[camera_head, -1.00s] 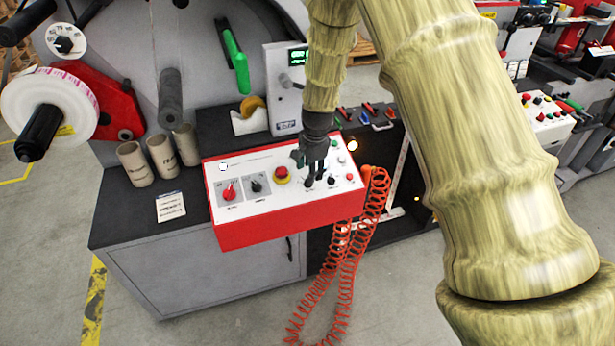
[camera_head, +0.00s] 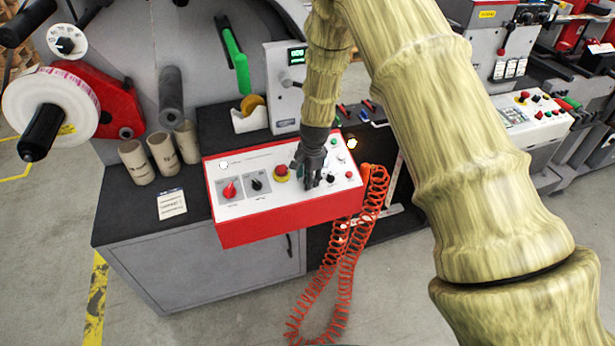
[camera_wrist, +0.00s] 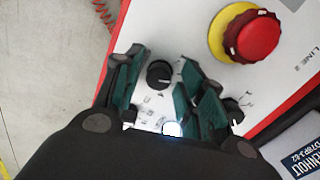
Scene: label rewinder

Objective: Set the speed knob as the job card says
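The control box (camera_head: 285,228) has a red front and a white top with knobs and buttons. My gripper (camera_head: 309,184) points down at the right half of its top. In the wrist view my gripper (camera_wrist: 162,68) is open, its green-padded fingers on either side of a black knob (camera_wrist: 158,74) with a white mark. Whether the pads touch the knob I cannot tell. Another black knob (camera_wrist: 233,110) lies to the right, partly covered by a finger. In the head view a red knob (camera_head: 230,190) and a black knob (camera_head: 257,185) sit at left.
A red emergency stop with a yellow collar (camera_head: 281,173) sits left of my gripper. Cardboard cores (camera_head: 162,153) and a tape dispenser (camera_head: 250,118) stand behind the box. A coiled orange cable (camera_head: 345,270) hangs at its right.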

